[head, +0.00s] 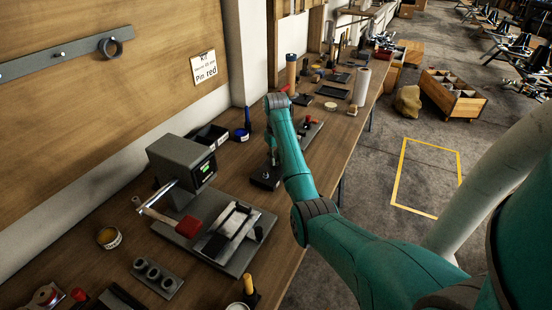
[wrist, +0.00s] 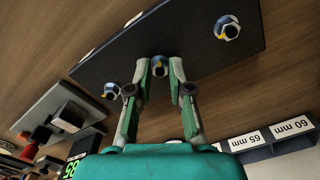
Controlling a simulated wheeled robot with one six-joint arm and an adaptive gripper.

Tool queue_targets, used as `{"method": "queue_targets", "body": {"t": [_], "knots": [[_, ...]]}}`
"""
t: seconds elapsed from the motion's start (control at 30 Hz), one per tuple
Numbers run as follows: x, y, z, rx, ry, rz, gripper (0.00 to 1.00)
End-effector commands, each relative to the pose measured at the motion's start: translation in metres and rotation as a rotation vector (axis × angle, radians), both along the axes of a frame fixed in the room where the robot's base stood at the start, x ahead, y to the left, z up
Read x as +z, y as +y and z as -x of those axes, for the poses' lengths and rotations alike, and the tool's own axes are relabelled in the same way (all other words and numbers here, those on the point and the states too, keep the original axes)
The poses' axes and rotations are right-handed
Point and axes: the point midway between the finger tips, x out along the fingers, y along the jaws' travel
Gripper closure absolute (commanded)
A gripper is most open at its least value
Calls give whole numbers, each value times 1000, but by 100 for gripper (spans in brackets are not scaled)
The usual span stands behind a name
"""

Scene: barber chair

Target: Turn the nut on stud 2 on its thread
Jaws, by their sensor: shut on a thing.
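In the wrist view a dark plate (wrist: 190,55) carries three studs with nuts in a row. My gripper (wrist: 160,71) has its two fingers on either side of the middle nut (wrist: 159,64) and is shut on it. The stud's number is not readable. The left nut (wrist: 110,91) and the right nut (wrist: 227,29) stand free of my fingers; a bit of yellow shows at the right one.
A grey machine (head: 181,160) with a lit display and a red-handled lever stands on the workbench (head: 65,262). The wrist view shows boxes labelled 60 mm (wrist: 291,127) and 65 mm (wrist: 244,141).

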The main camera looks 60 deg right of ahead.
Motion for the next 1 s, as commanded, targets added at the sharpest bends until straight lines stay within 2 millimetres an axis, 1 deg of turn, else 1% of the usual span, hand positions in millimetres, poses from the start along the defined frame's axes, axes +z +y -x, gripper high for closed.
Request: {"method": "queue_targets", "body": {"t": [1.0], "knots": [[0,0,0,-964,1,0,100]]}}
